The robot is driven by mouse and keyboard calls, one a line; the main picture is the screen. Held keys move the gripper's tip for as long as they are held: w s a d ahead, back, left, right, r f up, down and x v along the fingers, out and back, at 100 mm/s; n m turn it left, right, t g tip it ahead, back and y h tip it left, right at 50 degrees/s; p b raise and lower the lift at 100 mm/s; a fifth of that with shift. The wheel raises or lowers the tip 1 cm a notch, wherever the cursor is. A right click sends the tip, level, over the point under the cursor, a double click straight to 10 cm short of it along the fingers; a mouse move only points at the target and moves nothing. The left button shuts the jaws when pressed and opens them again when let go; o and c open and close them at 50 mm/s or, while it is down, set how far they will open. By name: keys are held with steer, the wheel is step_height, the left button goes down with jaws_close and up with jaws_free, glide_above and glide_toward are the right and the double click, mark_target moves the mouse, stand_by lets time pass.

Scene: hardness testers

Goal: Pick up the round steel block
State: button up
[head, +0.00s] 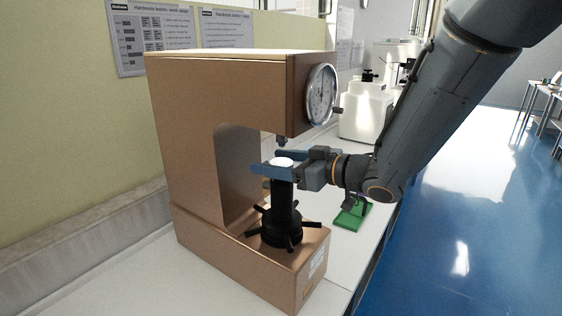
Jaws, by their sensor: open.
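The round steel block (282,162) lies on top of the black screw post (283,205) of the brown hardness tester (228,95), below its indenter. It looks bright white on top, and its near side is partly hidden by a finger. My gripper (272,161) reaches in from the right, level with the block. Its two blue fingers are open, one on the near side and one on the far side of the block. I cannot tell whether either finger touches it.
The tester's overhanging head with a dial gauge (321,93) is close above my gripper. The post has a spoked black handwheel (281,229). A green item (353,214) lies on the white bench to the right, and a white machine (367,108) stands behind.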

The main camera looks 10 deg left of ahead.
steer(key=shift+x, duration=1.05)
steer(key=c, duration=1.3)
steer(key=shift+c, duration=0.8)
steer(key=shift+r, duration=0.15)
